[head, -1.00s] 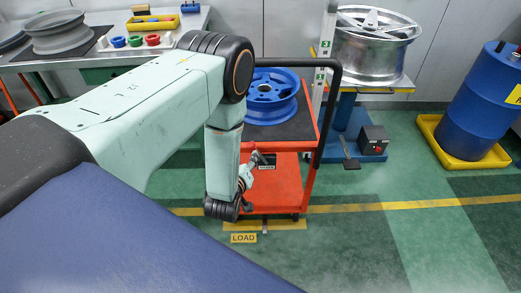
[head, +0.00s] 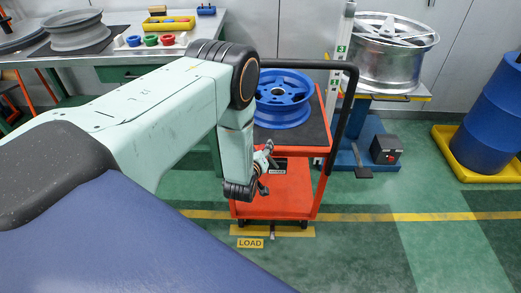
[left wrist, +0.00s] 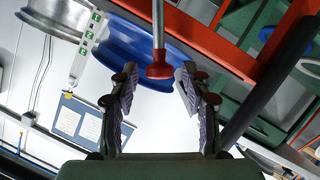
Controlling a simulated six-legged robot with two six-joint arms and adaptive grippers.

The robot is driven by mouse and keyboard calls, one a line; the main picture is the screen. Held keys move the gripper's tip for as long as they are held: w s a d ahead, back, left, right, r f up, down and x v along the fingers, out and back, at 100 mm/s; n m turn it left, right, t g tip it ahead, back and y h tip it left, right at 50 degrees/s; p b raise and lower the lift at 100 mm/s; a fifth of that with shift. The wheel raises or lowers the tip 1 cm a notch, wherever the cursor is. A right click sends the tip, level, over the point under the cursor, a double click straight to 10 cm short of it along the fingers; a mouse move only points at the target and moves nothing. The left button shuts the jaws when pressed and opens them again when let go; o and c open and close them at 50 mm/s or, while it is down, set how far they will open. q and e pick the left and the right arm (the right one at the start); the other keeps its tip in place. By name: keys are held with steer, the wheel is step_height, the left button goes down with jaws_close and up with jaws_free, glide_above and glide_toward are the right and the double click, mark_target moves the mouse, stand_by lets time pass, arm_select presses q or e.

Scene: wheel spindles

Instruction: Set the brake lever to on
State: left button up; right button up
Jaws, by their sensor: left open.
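The brake lever (left wrist: 158,66) shows in the left wrist view as a grey rod with a red knob at its end. The knob lies between the two fingertips in the picture, with gaps on both sides; I cannot tell how far beyond the tips it is. My left gripper (left wrist: 158,98) is open and empty. In the head view my left gripper (head: 264,163) is in front of the red cart (head: 276,190), just below its top edge, beside a small dark label. There the lever is not clearly seen. The lever's setting cannot be read. My right gripper is not in view.
A blue wheel (head: 284,97) lies on the cart's dark top. The cart's black handle (head: 345,115) rises at its right. A silver wheel (head: 388,50) stands on a stand behind. A bench (head: 112,52) is at the back left. The green floor at right front is clear.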

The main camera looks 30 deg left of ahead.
arm_select(q)
jaws_close()
stand_by(0.4)
